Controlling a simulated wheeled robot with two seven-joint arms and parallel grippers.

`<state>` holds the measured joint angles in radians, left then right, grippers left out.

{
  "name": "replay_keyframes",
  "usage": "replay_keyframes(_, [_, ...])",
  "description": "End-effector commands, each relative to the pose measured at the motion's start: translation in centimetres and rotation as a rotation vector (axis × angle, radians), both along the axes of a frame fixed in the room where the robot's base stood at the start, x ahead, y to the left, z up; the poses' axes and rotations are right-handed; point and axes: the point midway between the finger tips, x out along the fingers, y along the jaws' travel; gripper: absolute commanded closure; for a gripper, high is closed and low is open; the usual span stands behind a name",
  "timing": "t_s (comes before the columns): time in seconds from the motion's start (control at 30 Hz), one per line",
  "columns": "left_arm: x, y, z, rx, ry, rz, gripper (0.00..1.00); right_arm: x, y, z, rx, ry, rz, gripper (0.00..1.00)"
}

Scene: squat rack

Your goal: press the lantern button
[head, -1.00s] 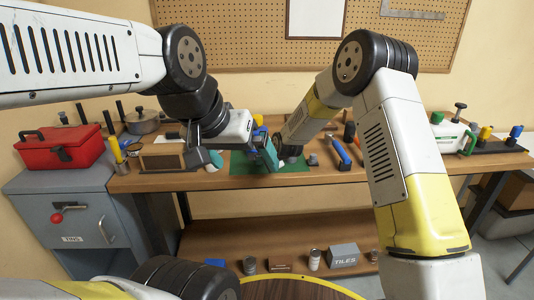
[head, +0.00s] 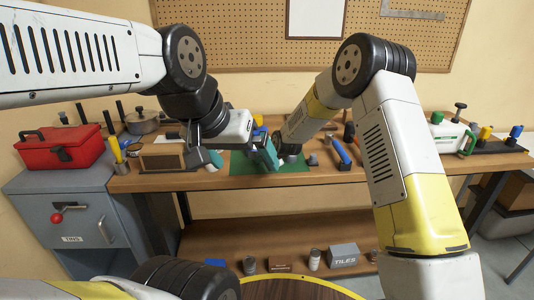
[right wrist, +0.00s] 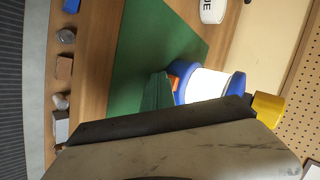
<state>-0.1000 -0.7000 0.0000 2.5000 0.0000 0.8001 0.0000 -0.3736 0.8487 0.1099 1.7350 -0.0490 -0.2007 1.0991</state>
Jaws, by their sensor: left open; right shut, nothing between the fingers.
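The lantern shows in the right wrist view as a bright white cylinder (right wrist: 205,86) between blue ends, with an orange button (right wrist: 177,80) on the blue base. My right gripper (right wrist: 160,88) is shut and empty, its green fingertips close to the button; I cannot tell whether they touch. The rest of the lantern is hidden there. My right gripper (head: 284,152) is mostly hidden in that view.
A pegboard (head: 250,40) stands behind. The lower shelf (head: 270,235) holds small items.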

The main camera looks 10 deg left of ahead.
Motion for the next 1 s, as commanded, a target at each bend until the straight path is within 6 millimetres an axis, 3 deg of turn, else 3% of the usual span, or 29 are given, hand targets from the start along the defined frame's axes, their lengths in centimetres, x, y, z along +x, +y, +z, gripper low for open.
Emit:
replay_keyframes(0.87, [0.0,0.0,0.0,0.000,0.000,0.000,0.00,-2.0,-0.5,0.0,0.000,0.000,0.000,1.00])
replay_keyframes(1.0, [0.0,0.0,0.0,0.000,0.000,0.000,0.00,-3.0,-0.8,0.1,0.000,0.001,0.001,1.00])
